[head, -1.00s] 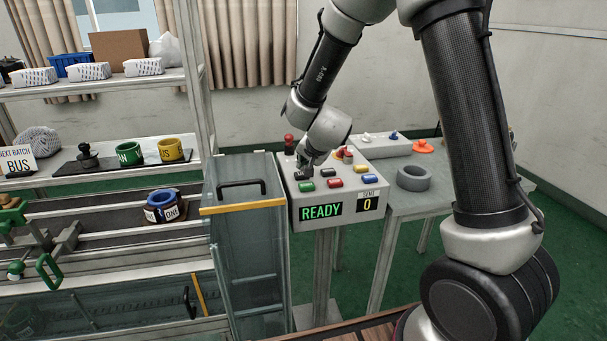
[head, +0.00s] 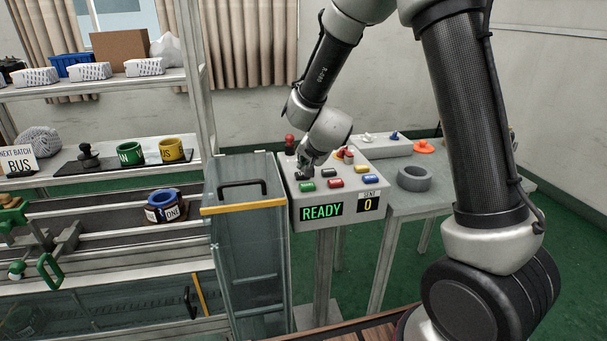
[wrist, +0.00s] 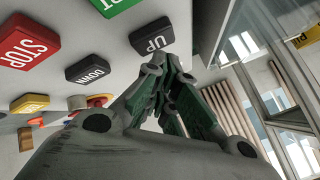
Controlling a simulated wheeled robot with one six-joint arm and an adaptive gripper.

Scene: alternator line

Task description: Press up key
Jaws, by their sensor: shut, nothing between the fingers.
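The black UP key (wrist: 152,35) is on the grey control box (head: 310,213), its white label clear in the wrist view. In the head view my gripper largely hides it. My gripper (head: 303,172) is shut and empty, pointing down at the left side of the box's key panel. In the wrist view the fingertips (wrist: 168,60) are right beside the UP key's lower edge. I cannot tell whether they touch it. The black DOWN key (wrist: 90,69) and red STOP key (wrist: 29,47) are close by. The display reads READY, and the sent counter reads 0.
A green key (head: 307,187) and blue key (head: 369,179) are at the panel's front. A glass-walled gate (head: 245,240) is close on the left. A grey ring (head: 413,178) lies on the right table.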

